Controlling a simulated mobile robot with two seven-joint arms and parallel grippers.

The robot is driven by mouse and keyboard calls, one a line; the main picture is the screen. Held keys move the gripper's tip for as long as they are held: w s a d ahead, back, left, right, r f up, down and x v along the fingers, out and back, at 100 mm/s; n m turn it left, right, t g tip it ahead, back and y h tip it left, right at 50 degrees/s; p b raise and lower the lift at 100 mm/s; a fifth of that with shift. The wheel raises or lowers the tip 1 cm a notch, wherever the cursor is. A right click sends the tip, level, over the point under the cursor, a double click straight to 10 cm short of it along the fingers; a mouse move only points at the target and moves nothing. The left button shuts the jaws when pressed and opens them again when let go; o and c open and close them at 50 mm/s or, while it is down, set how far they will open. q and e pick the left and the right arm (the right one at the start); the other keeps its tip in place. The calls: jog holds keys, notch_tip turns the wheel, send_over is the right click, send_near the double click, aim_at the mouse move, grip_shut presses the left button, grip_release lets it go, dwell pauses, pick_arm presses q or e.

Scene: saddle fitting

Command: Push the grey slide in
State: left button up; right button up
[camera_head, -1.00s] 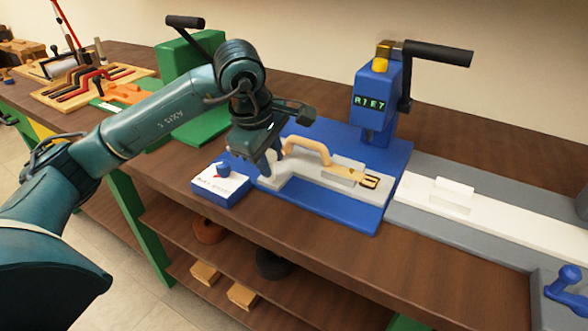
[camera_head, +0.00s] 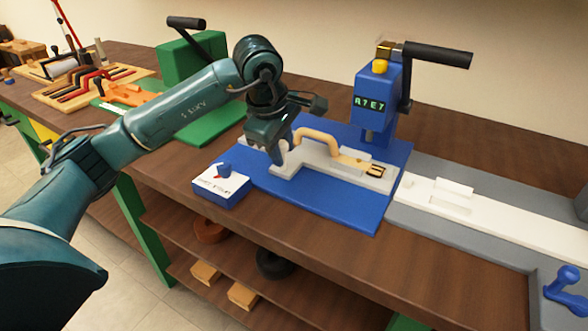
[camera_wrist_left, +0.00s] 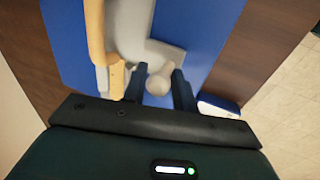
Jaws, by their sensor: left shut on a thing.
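The grey slide (camera_head: 326,170) lies on the blue base plate (camera_head: 345,210) of the blue press (camera_head: 378,95). A tan, arched handle (camera_head: 318,138) stands up along it, and a tan piece with dark marks (camera_head: 375,171) lies at its right end, close by the press column. My left gripper (camera_head: 277,158) is at the slide's left end. In the left wrist view, my left gripper (camera_wrist_left: 160,85) is shut on the slide's rounded grey knob (camera_wrist_left: 158,80). The tan handle (camera_wrist_left: 97,35) passes just left of the fingers. My right gripper is not in view.
The press lever (camera_head: 437,53) juts out high on the right. A grey-and-white rail (camera_head: 490,215) lies right of the plate. A green machine (camera_head: 190,80) stands behind my arm.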

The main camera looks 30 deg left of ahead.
aim_at(302, 149)
pick_arm(q)
jog(key=shift+o, duration=0.2)
jog(key=shift+w+d+f+p, duration=0.1)
jog(key=shift+w+d+p, duration=0.1)
jog(key=shift+w, duration=1)
jog(key=shift+w+d+f+p, duration=0.1)
jog(key=shift+w+p, duration=0.05)
jog(key=shift+w, duration=1)
jog(key=shift+w+r, duration=0.1)
jog(key=shift+w, duration=0.35)
jog(key=shift+w+r, duration=0.1)
jog(key=shift+w, duration=0.05)
jog(key=shift+o, duration=0.3)
jog(key=shift+o, duration=0.3)
jog(key=shift+w, duration=0.1)
jog(key=o, duration=0.4)
jog(key=shift+c, duration=0.2)
jog(key=shift+o, duration=0.6)
jog(key=shift+w, duration=0.2)
